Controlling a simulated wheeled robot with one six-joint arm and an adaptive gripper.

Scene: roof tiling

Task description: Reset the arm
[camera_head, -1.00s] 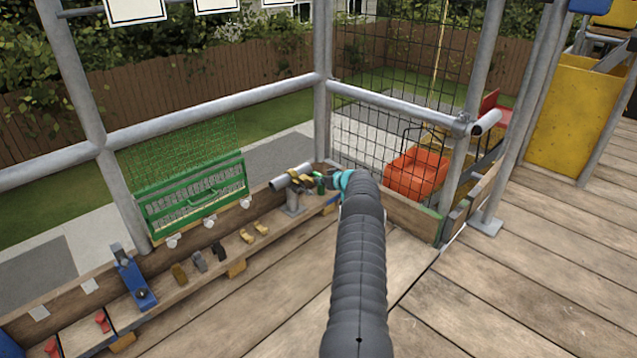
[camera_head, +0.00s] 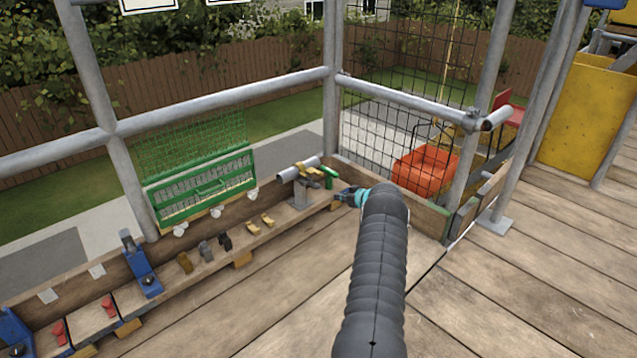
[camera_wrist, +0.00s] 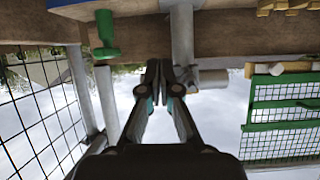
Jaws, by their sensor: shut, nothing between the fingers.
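My arm ends in a teal wrist with my dark gripper (camera_head: 346,196) at its tip, near the far end of the wooden tool ledge. In the wrist view my gripper (camera_wrist: 160,75) has its two fingers together and nothing between them. The gripper is just right of the grey stand with a short metal pipe (camera_head: 297,170) on it and close to a green handle (camera_head: 330,178). The green handle (camera_wrist: 106,35) also shows in the wrist view, apart from the fingers. The wrist view looks upside down.
The ledge (camera_head: 215,262) bears blue clamps (camera_head: 145,275), red pieces (camera_head: 108,307) and several small tools. A green rack (camera_head: 205,190) hangs behind it. Metal rails and poles (camera_head: 330,100) and wire mesh stand around the corner. An orange bucket (camera_head: 425,170) is beyond. The plank deck (camera_head: 530,275) at right is clear.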

